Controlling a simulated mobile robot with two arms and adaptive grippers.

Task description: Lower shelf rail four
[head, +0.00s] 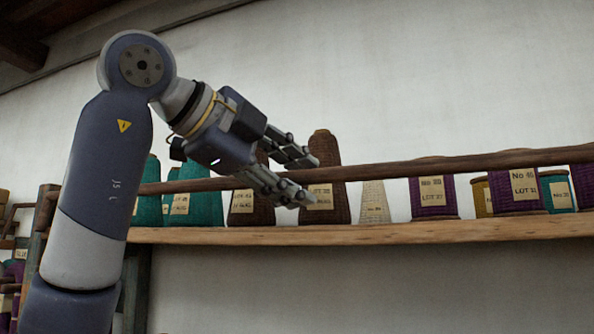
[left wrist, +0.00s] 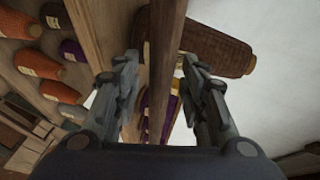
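A long dark wooden rail (head: 440,166) runs in front of the yarn cones, above the shelf board (head: 430,231), rising slightly to the right. No number shows on it. My left gripper (head: 312,180) is at the rail, with one finger above it and one below. In the left wrist view, the rail (left wrist: 165,50) passes between the two spread fingers (left wrist: 159,62), with a gap visible on each side. The gripper looks open and not closed on the rail. My right gripper is not in view.
Yarn cones in brown, teal, cream, purple and yellow stand behind the rail, including a large brown cone (head: 327,165) close behind the fingertips. Orange cones (left wrist: 62,92) show at left in the wrist view. The white wall (head: 420,80) above the rail is clear.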

